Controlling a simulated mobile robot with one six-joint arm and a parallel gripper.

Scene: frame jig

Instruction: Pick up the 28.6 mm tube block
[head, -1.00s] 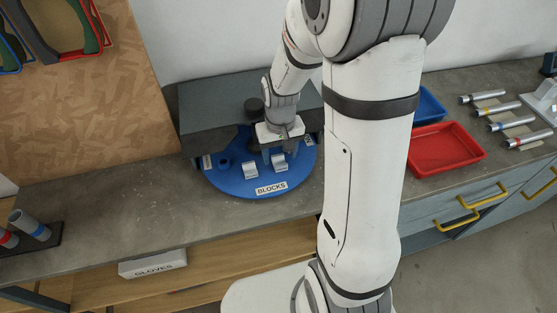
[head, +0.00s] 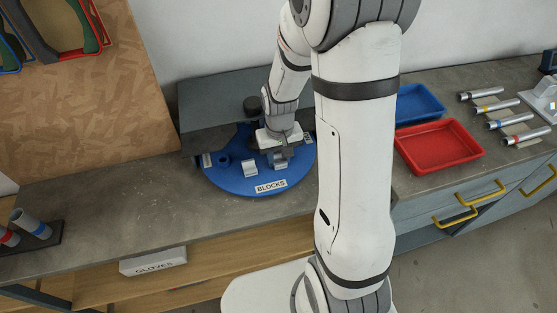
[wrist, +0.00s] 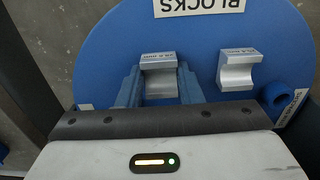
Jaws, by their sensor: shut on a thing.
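The tube block (wrist: 160,80) is a silvery block with a curved hollow and a small label on top, upside down and too small to read surely. It stands on the round blue board marked BLOCKS (wrist: 115,50). My gripper (wrist: 160,88) is shut on it, one blue finger on each side. In the head view the gripper (head: 280,157) is low over the board, and the block (head: 281,164) shows partly under it. I see no clear gap of lift under the block. A second, similar silvery block (wrist: 237,70) stands apart on the same board.
A small blue ring-shaped piece (wrist: 274,95) is on the board beside the second block. A dark grey box-like shelf (head: 215,105) stands close behind. A red tray (head: 440,148) and a blue tray (head: 418,104) lie to the right.

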